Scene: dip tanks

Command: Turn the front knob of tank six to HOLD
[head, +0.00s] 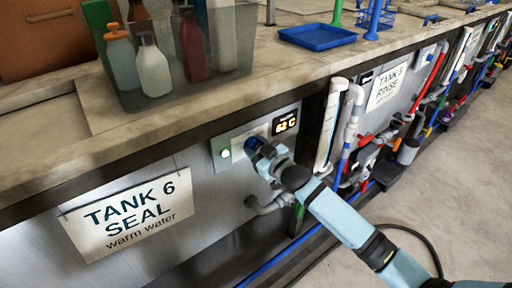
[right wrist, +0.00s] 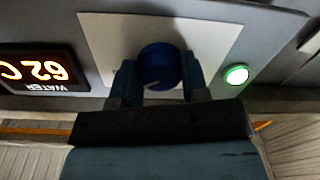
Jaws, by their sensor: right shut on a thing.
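The front panel of tank six (head: 225,145) carries a lit display, a green light and a blue knob. The blue knob (right wrist: 159,66) sits on a pale plate (right wrist: 100,38) in the right wrist view. My right gripper (right wrist: 158,82) is shut on the knob, one finger on each side. In the head view my right gripper (head: 262,148) reaches the panel and mostly hides the knob. The knob's position marks, including HOLD, cannot be read. The sign (head: 130,214) reads "TANK 6 SEAL warm water". My left gripper is out of view.
The display (head: 286,124) shows about 62 C; the green light (head: 225,154) glows left of the knob. A bin of bottles (head: 185,85) and a blue tray (head: 318,37) stand on the counter. Pipes (head: 330,125) run right of the panel. Open floor lies at right.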

